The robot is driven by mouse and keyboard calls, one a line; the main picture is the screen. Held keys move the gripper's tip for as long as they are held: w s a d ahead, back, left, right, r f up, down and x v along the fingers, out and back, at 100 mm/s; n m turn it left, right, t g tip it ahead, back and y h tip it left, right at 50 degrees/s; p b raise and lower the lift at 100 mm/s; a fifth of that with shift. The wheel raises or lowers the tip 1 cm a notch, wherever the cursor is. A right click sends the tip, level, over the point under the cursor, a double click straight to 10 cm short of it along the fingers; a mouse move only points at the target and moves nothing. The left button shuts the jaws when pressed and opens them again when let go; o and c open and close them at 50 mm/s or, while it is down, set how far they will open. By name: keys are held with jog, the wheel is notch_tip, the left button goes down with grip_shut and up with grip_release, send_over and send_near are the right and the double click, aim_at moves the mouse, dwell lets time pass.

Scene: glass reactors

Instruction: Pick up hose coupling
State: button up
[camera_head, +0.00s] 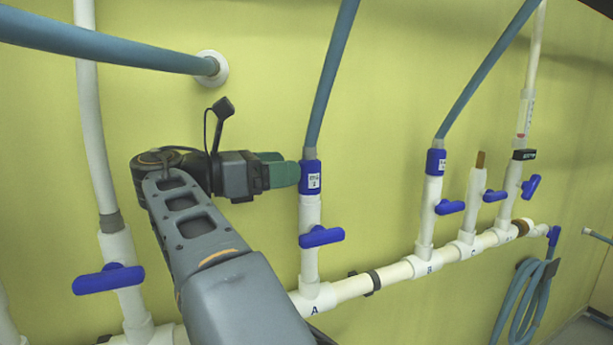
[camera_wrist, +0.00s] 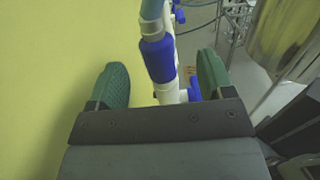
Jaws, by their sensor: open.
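The hose coupling (camera_head: 311,177) is a blue sleeve with a white label, joining a blue hose (camera_head: 331,85) to the upright white pipe marked A. It also shows in the wrist view (camera_wrist: 158,60), upright between the two green fingers. My gripper (camera_head: 297,173) is at the height of the coupling in the head view, its fingers at the coupling's left edge. In the wrist view my gripper (camera_wrist: 163,82) is open, with one finger on each side of the coupling and a visible gap to each. The coupling's far side is hidden.
A blue valve handle (camera_head: 321,236) sits below the coupling on pipe A. Another blue coupling (camera_head: 436,162) with a hose is on pipe B. A white manifold pipe (camera_head: 350,288) runs along the yellow wall. A coiled hose (camera_head: 524,295) hangs at the right.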

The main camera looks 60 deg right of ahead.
aim_at(309, 166)
jog(key=shift+w+f+p+x, duration=0.15)
jog(key=shift+p+x, duration=0.2)
jog(key=shift+x, duration=1.1)
jog(key=shift+w+f+p+x, duration=0.15)
jog(key=shift+p+x, duration=0.2)
jog(key=shift+x, duration=1.1)
jog(key=shift+d, duration=0.2)
jog(key=shift+c, duration=0.4)
jog(key=c, duration=0.9)
jog(key=shift+c, duration=0.5)
jog(key=shift+r, duration=0.1)
